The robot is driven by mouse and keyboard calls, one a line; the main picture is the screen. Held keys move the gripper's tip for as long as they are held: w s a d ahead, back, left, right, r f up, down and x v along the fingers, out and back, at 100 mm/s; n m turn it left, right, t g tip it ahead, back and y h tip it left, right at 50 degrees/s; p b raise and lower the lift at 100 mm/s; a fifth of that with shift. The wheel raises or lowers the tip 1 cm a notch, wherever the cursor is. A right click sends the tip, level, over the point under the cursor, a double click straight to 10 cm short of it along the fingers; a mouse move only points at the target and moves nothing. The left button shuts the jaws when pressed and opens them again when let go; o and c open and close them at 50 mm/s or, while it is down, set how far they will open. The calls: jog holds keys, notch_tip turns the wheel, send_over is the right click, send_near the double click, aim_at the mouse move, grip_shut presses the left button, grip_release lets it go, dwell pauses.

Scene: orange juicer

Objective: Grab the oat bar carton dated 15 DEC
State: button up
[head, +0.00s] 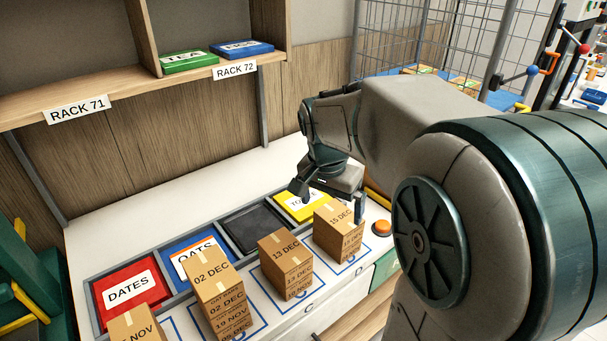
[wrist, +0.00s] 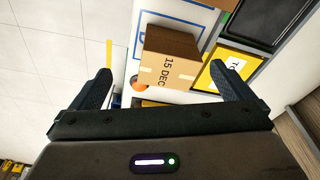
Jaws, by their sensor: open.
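The carton dated 15 DEC (head: 340,228) is a brown box with a tape strip on top. It is the rightmost of the carton stacks on the white counter, in a blue-outlined spot. It also shows in the wrist view (wrist: 168,62), ahead of and between the fingers. My gripper (head: 328,197) is open and empty, behind and above this carton in the head view. In the wrist view its two fingers (wrist: 166,90) are spread wide, apart from the carton.
Other stacks read 13 DEC (head: 285,250), 02 DEC (head: 213,285) and a cut-off NOV (head: 138,325). Behind them lie red DATES (head: 128,290), blue OATS (head: 190,250), black (head: 255,228) and yellow (head: 300,205) trays.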

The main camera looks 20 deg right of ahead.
aim_at(339, 216)
jog(key=w+d+r+m+p, duration=0.1)
jog(key=w+d+r+m, duration=0.1)
jog(key=w+d+m, duration=0.15)
jog(key=shift+g, duration=0.3)
jog(key=f, duration=0.3)
jog(key=w+f, duration=0.1)
jog(key=f, duration=0.4)
jog(key=shift+w+d+f+p, duration=0.25)
jog(key=shift+w+f+p, duration=0.1)
jog(key=shift+p, duration=0.05)
jog(key=shift+w+d+f+p, duration=0.1)
jog(key=shift+d+f+p, duration=0.1)
jog(key=shift+f, duration=0.7)
jog(key=shift+w+d+f+p, duration=0.15)
jog(key=shift+f+p, duration=0.1)
jog(key=shift+f, duration=0.65)
jog(key=shift+s+d+f+p, duration=0.1)
jog(key=shift+d+f+p, duration=0.1)
jog(key=shift+f, duration=0.7)
jog(key=c, duration=0.7)
